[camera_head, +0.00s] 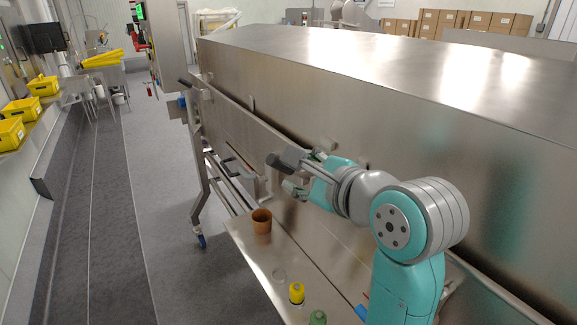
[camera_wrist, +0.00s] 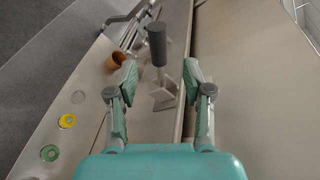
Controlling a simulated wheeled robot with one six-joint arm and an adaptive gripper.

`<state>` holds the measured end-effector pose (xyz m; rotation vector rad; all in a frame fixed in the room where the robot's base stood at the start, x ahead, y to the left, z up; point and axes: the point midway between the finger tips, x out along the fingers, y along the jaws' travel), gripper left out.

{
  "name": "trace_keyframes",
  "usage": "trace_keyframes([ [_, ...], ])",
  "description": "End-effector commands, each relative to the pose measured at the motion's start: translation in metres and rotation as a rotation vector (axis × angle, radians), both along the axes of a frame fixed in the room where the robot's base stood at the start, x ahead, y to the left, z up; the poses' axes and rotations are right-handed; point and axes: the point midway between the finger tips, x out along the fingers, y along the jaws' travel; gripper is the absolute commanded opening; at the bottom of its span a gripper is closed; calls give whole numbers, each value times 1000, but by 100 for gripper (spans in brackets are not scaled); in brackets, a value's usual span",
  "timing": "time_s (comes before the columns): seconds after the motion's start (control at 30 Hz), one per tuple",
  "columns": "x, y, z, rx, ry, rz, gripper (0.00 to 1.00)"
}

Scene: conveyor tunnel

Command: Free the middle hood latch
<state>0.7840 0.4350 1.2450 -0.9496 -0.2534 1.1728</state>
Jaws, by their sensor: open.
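The latch in front of my gripper has a dark cylindrical grip (camera_head: 290,157) on a pale metal lever, beside the side wall of the steel hood (camera_head: 330,95). In the wrist view, the dark grip (camera_wrist: 157,45) and metal lever stand centred between my fingers, with the bracket (camera_wrist: 163,94) below. My gripper (camera_head: 303,174) is open around the line of the latch, with a gap visible on both sides in the wrist view (camera_wrist: 157,80). I cannot tell whether a finger touches it. Another dark handle (camera_head: 186,83) shows at the hood's far end.
A wheeled metal frame (camera_head: 196,190) stands farther along. The grey floor (camera_head: 170,200) at left is clear.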

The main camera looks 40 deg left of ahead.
Motion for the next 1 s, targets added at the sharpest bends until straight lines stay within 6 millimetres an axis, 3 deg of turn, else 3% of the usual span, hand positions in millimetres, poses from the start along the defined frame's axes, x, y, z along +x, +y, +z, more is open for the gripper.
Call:
trace_keyframes([
  [0.1,-7,-18,6,1,-1,-2,51],
  [0.3,-15,-33,11,-1,0,-1,51],
  [1.0,-17,-35,11,-1,1,0,51],
])
